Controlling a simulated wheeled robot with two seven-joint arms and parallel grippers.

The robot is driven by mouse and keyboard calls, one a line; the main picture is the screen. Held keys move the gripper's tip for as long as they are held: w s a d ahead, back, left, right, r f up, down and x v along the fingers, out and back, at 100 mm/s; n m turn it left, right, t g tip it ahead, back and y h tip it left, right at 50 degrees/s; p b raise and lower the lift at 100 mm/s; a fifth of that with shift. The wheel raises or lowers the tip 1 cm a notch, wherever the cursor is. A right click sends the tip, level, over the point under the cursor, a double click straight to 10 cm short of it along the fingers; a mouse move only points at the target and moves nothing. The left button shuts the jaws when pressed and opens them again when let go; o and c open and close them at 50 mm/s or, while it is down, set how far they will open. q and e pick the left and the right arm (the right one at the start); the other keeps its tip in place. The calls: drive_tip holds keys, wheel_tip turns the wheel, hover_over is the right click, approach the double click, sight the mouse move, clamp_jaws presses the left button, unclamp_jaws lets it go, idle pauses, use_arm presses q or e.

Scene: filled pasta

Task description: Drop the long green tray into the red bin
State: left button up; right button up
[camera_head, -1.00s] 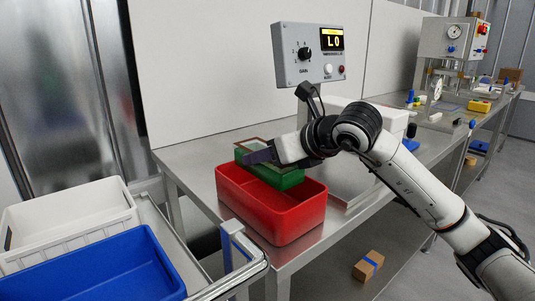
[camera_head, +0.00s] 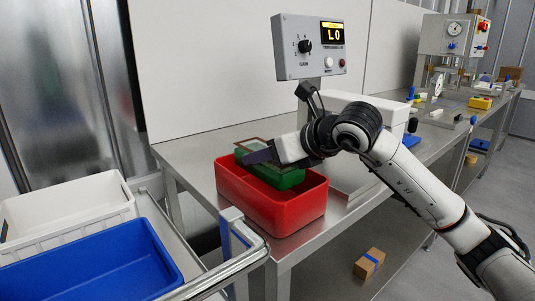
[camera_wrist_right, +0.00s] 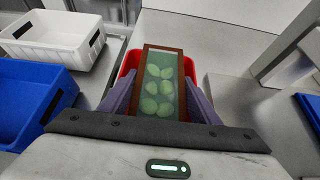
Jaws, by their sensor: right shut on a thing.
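The long green tray (camera_head: 284,178) is at the red bin (camera_head: 270,208), its lower part hidden behind the bin's near wall. In the right wrist view the tray (camera_wrist_right: 182,103) has a brown rim and several round pale green pieces (camera_wrist_right: 160,87) inside. My right gripper (camera_head: 262,152) is shut on the tray, with one finger on each long side. The red bin's rim also shows beside the tray in the right wrist view (camera_wrist_right: 125,70). How far the tray is from the bin floor cannot be told. My left gripper is not in view.
The bin stands on a steel bench (camera_head: 190,153) near its front edge. A control box (camera_head: 308,48) on a post rises behind. A cart with a white bin (camera_head: 65,215) and a blue bin (camera_head: 95,268) is at the left. A carton (camera_head: 369,264) lies below.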

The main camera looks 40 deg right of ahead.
drive_tip(key=shift+f+b, duration=0.65)
drive_tip(key=shift+f, duration=0.1)
drive_tip(key=shift+f, duration=0.1)
drive_tip(key=shift+f+b, duration=0.8)
drive_tip(key=shift+b, duration=0.3)
drive_tip(key=shift+f, duration=0.1)
drive_tip(key=shift+f+b, duration=0.7)
drive_tip(key=shift+b, duration=0.1)
drive_tip(key=shift+f, duration=0.15)
idle(0.3)
